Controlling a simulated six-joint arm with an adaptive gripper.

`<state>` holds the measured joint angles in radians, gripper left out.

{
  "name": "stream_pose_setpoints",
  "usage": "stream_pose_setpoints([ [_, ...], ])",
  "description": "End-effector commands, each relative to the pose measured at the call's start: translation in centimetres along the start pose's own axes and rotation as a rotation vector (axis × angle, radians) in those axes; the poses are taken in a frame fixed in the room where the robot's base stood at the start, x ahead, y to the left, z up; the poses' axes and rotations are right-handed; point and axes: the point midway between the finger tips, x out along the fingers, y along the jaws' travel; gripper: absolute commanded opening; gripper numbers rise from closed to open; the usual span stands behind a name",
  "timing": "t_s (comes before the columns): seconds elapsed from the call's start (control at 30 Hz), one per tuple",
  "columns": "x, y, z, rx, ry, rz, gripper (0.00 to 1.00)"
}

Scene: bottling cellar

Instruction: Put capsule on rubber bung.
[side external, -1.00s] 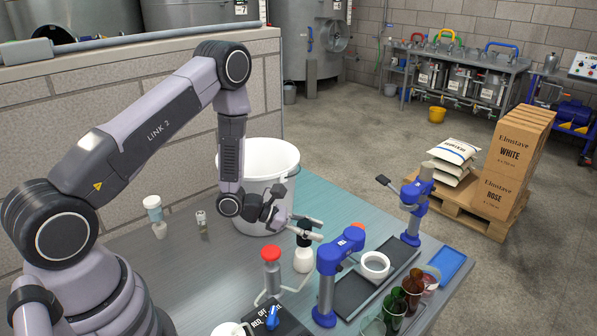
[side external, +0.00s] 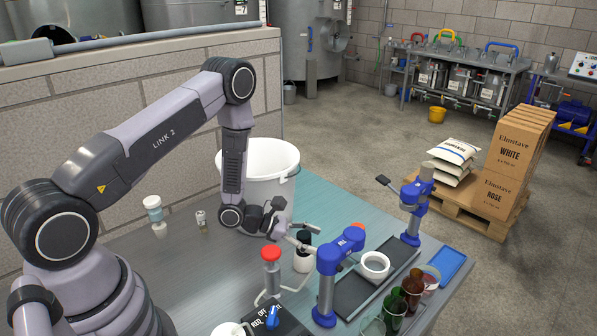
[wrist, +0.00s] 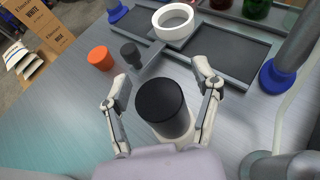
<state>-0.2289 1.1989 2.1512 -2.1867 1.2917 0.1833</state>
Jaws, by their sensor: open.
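A short orange cylinder (wrist: 100,58), which may be the capsule, stands on the bench in the wrist view; its top shows behind the blue stand in the side view (side external: 358,226). A dark grey stopper (wrist: 130,53), which looks like the rubber bung, stands just right of it with nothing on top; I cannot make it out in the side view. My gripper (wrist: 158,82) is open and empty. Its fingers are spread either side of a white bottle with a black cap (wrist: 162,98); that bottle also shows in the side view (side external: 303,261). I cannot tell whether they touch it.
A white bucket (side external: 262,165) stands behind, and brown and green bottles (side external: 412,285) stand at the front right.

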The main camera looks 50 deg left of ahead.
Motion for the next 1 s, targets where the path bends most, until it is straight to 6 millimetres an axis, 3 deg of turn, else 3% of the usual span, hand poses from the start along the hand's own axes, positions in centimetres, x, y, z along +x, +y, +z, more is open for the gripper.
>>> stream_pose_setpoints([
  [0.23, -1.1, 0.1, 0.3, -0.001, 0.001, 0.003, 0.63],
  [0.6, -8.9, 0.1, 0.3, -0.002, 0.0, 0.006, 0.63],
  [0.83, -11.7, 0.0, 0.3, 0.002, -0.002, 0.001, 0.63],
  [0.93, -12.1, -0.3, 1.7, 0.045, -0.012, -0.031, 0.63],
  [1.0, -12.3, -1.0, 4.1, 0.126, -0.03, -0.092, 0.63],
])
